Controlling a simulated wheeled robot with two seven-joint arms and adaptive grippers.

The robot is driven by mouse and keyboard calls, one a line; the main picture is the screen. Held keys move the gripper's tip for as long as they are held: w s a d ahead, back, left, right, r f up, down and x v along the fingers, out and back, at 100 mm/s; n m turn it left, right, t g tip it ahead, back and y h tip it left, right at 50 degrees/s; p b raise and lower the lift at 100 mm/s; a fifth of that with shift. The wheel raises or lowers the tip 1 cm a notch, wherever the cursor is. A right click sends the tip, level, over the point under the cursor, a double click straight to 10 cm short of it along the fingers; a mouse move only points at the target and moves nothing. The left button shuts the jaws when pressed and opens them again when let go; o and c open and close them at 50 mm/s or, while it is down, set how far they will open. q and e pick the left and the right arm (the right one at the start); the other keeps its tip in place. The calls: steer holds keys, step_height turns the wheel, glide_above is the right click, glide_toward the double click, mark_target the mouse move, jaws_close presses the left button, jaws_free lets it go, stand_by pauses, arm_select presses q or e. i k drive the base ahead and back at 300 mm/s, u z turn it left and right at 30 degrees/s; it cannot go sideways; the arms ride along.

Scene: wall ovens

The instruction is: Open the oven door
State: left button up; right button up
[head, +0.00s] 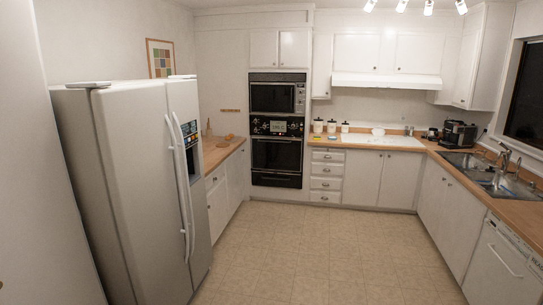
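A black double wall oven is built into a tall white cabinet at the far end of the kitchen, a little left of the middle of the head view. Its upper unit (277,97) has a dark window and a panel on its right side. Below it is a control panel (277,127) with knobs and a display. The lower oven door (276,155) is dark with a thin handle (277,139) along its top, and it looks shut. Neither of my grippers is in view.
A white fridge (140,185) with long handles stands at the left. Wooden counters with white cabinets run along the back and right, with a sink (490,170) at the right. The tiled floor (325,255) between me and the oven is clear.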

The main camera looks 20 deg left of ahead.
mark_target(267, 154)
steer(key=u, duration=0.25)
steer(key=i, duration=2.65)
steer(key=u, duration=0.6)
steer(key=i, duration=2)
steer(key=u, duration=0.45)
steer(key=i, duration=3.7)
steer(key=u, duration=0.15)
